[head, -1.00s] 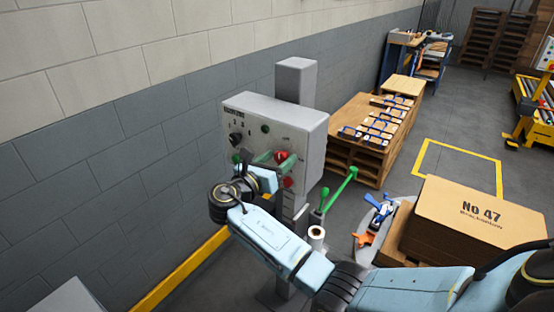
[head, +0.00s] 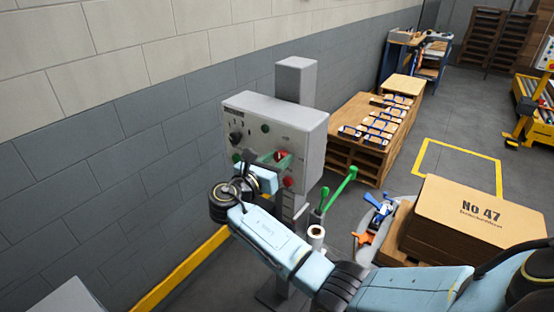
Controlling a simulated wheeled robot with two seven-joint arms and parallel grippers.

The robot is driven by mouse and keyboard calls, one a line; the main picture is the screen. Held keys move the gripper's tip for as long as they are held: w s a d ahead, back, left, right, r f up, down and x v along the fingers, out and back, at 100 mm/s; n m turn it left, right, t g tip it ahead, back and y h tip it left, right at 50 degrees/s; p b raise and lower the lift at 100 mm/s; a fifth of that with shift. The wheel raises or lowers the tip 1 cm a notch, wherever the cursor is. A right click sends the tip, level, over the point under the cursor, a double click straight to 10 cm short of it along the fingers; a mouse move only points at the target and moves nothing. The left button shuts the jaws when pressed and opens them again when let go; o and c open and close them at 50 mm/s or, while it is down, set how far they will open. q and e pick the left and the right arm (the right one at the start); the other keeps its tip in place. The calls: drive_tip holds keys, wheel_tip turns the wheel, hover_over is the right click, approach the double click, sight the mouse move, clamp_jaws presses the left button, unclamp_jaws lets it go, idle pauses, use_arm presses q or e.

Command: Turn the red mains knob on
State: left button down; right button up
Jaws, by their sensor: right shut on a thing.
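The red mains knob (head: 281,155) is on the front face of the grey control box (head: 284,112), which is mounted on a grey post. My right gripper (head: 276,161), with green fingers, is at the knob and shut on it. The fingers cover part of the knob, so its exact angle is hard to read. The wrist of my right arm hides the lower left part of the panel. My left gripper is not in view.
The panel also carries a black knob (head: 236,139), a green button (head: 265,129) and a red button (head: 288,182). A green lever (head: 340,187) stands right of the post. A cardboard box (head: 478,222) is at the right. Block walls run behind the post.

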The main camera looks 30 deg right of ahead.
drive_tip(key=m, duration=0.4)
drive_tip(key=m+b, duration=0.1)
drive_tip(key=m, duration=0.2)
drive_tip(key=shift+s+f+m, duration=0.1)
drive_tip(key=shift+m, duration=0.3)
drive_tip(key=m+b, duration=0.3)
drive_tip(key=m, duration=0.1)
drive_tip(key=shift+f, duration=0.1)
drive_tip(key=shift+m+b, duration=1.9)
drive_tip(key=shift+m, duration=0.7)
drive_tip(key=o, duration=1)
